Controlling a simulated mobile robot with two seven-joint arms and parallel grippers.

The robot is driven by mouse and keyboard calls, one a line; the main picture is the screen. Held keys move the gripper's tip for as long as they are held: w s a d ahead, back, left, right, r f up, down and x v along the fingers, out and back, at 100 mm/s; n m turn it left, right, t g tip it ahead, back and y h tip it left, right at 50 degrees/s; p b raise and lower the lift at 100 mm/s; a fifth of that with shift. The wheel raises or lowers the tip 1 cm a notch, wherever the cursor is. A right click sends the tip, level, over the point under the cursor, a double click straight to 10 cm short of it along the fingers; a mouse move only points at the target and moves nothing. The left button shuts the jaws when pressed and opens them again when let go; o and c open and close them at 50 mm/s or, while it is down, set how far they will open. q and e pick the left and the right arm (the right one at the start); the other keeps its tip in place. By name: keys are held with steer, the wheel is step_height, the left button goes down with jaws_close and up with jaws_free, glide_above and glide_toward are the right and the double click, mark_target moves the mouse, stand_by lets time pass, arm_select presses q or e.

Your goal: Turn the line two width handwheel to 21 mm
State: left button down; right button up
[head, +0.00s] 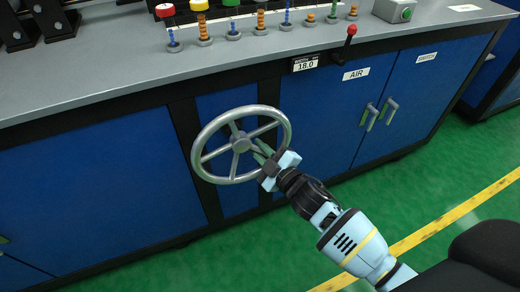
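The grey handwheel (203,130) stands out from the front of the blue cabinet, left of centre in the head view. Its spokes meet at a round hub. A small black-and-white width readout (305,64) on the cabinet's upper edge shows 18.0. My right gripper (262,150) reaches in from the lower right. Its fingers are at the wheel's lower right, between rim and hub, and hide part of that area. I cannot tell whether they are closed on a spoke. My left gripper is not in view.
A red-knobbed lever (350,36) stands right of the readout. Several coloured spools (261,22) and a grey box with a green button (394,11) are on the grey worktop (120,62). Door handles (389,110) project at right. The green floor is clear.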

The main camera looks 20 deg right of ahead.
jaws_close()
steer(key=shift+a+f, duration=0.1)
steer(key=shift+f, duration=0.05)
steer(key=shift+a+f+m+b, duration=0.3)
steer(key=shift+f+m, duration=0.05)
steer(key=shift+m, duration=0.65)
steer(key=a+m+t, duration=0.1)
steer(key=m, duration=0.2)
steer(key=a+f+m+t+h, duration=0.1)
steer(key=a+m, duration=0.1)
steer(key=m, duration=0.2)
steer(key=a+m+b, duration=0.1)
steer(key=a+m, duration=0.1)
steer(key=m, duration=0.1)
steer(key=shift+s+f+m+t+h, duration=0.1)
steer(key=shift+f+m+t+h, duration=0.05)
steer(key=shift+m+t+h, duration=0.25)
steer(key=shift+a, duration=0.1)
